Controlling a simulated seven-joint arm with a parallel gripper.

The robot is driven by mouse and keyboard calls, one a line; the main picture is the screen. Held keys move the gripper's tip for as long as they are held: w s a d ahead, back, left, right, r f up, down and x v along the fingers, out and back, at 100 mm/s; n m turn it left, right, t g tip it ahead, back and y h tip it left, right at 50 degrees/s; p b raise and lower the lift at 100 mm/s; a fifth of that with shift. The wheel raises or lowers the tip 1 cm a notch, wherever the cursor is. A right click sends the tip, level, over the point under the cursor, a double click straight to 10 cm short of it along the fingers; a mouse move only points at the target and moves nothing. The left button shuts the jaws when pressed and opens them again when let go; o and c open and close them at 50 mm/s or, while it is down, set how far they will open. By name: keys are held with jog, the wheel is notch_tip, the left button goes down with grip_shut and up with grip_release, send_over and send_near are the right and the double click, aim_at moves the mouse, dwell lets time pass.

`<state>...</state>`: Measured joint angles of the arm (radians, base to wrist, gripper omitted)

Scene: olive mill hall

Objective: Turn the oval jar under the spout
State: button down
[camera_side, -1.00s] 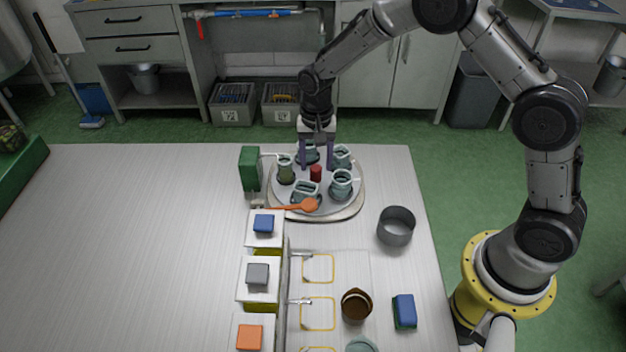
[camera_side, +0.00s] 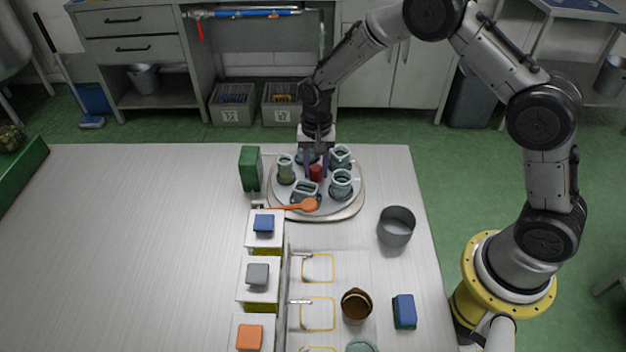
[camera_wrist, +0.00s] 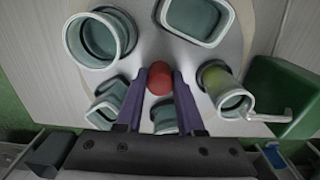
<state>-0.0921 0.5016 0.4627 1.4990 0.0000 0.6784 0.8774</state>
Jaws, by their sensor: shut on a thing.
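A round turntable (camera_side: 352,207) carries several pale green jars around a red centre knob (camera_side: 317,172). My gripper (camera_wrist: 160,88) is shut on the red knob, its purple fingers on either side. A jar with yellow-green contents (camera_side: 285,172) stands under the spout (camera_wrist: 272,116) of the green box (camera_side: 250,169). A rounded, squarish jar (camera_wrist: 197,20) is at the front and a round jar (camera_wrist: 100,40) at the front right in the side view. A further jar (camera_side: 341,156) is at the back right; another (camera_wrist: 166,118) is partly hidden behind my gripper. I cannot tell which is oval.
A grey round pan (camera_side: 396,226), a brown pot (camera_side: 356,305) and a blue-green sponge (camera_side: 405,311) are at the right. White boxes with coloured blocks (camera_side: 264,223) stand in front. The table's left is clear.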

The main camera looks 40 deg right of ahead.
jog(key=n, duration=0.3)
jog(key=shift+n, duration=0.3)
jog(key=n, duration=0.3)
jog(key=shift+n, duration=0.4)
jog(key=n, duration=0.3)
jog(key=shift+n, duration=0.8)
jog(key=shift+n, duration=1.4)
jog(key=c, duration=0.7)
grip_release()
